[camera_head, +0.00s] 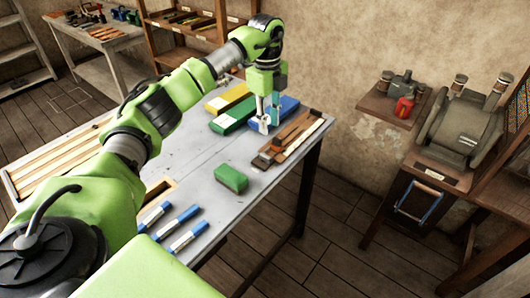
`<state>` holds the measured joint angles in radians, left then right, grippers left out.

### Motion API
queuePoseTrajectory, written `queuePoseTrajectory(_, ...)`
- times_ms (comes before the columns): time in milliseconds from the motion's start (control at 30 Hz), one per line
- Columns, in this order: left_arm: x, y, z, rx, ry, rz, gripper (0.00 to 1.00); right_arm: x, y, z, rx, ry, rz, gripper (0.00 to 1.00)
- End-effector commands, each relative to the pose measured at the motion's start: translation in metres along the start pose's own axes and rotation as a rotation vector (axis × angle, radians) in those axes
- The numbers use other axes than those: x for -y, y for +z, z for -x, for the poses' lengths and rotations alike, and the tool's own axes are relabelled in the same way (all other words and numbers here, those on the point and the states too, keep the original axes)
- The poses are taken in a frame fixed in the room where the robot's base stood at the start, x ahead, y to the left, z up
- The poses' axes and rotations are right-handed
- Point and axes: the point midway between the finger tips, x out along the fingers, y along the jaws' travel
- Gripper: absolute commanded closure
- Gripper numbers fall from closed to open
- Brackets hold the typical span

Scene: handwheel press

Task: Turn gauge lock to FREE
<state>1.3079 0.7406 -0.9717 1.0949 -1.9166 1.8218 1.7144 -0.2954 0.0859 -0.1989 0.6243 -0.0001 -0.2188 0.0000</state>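I cannot make out a gauge lock or a FREE mark in this view. My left gripper (269,120) points down over the far right part of the grey workbench (215,155). Its two fingers look apart with nothing visible between them. It is in front of a blue case (287,106) and beside a green case (231,117), and hides part of them. I cannot tell whether the fingertips touch anything. My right gripper is not in view.
A green block (231,179) and several blue-and-white bars (187,236) lie on the bench. Wooden and metal strips (292,138) lie at its right edge. A wall shelf (385,104) holds a red item (404,108). A grey machine (459,127) stands at right. Floor between is clear.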

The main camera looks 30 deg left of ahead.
Motion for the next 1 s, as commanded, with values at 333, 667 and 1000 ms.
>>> queuePoseTrajectory(333,-0.007,0.012,-0.03,0.034,0.023,0.033,0.74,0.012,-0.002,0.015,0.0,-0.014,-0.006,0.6)
queuePoseTrajectory(667,-0.007,0.013,-0.098,0.031,0.019,0.031,0.74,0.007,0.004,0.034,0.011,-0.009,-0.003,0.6)
queuePoseTrajectory(1000,-0.007,0.015,-0.13,0.031,0.016,0.03,0.74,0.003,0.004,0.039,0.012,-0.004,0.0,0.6)
